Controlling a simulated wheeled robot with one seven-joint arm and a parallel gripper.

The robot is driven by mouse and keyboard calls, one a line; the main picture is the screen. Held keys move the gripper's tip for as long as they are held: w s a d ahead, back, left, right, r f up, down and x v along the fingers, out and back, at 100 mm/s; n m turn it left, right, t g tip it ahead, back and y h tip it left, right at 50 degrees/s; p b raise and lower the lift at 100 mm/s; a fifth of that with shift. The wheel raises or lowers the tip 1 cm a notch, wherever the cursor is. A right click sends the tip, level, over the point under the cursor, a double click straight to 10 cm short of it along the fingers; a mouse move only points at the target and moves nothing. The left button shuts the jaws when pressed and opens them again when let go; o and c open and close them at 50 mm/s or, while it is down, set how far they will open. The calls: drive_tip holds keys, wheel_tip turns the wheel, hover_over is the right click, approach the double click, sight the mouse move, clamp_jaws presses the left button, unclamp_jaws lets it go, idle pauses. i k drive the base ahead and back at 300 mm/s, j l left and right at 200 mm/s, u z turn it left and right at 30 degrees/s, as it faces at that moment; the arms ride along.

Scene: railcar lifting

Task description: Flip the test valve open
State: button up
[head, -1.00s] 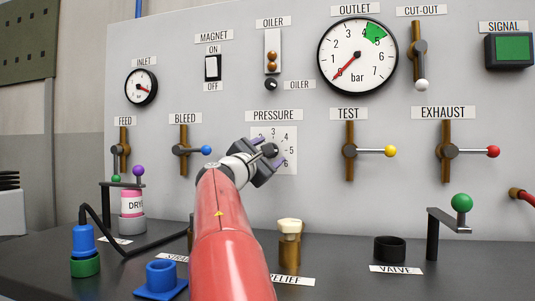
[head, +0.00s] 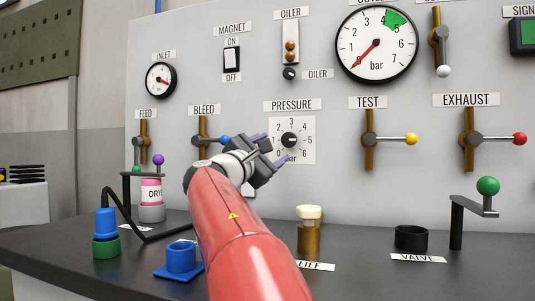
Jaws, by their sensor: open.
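The test valve (head: 369,139) is on the grey panel under the TEST label. Its lever points right, level, and ends in a yellow knob (head: 411,139) across the upright brass pipe. My gripper (head: 262,150) is open and empty, in front of the panel just left of the pressure dial (head: 289,140). It is well left of the test valve and apart from it. My red arm covers part of the bench.
The exhaust valve with a red knob (head: 520,139) is right of the test valve. The outlet gauge (head: 376,43) is above. On the bench stand the brass relief valve (head: 309,235), a black ring (head: 410,238) and a green-knobbed crank (head: 488,186).

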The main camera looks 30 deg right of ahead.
sight(410, 139)
drive_tip(key=k+j, duration=0.15)
drive_tip(key=j, duration=0.25)
drive_tip(key=k+j, duration=0.1)
drive_tip(key=j, duration=0.3)
drive_tip(key=k+j, duration=0.15)
drive_tip(key=j, duration=0.25)
drive_tip(key=k+j, duration=0.1)
drive_tip(key=j, duration=0.3)
drive_tip(key=k+j, duration=0.15)
drive_tip(key=j, duration=0.25)
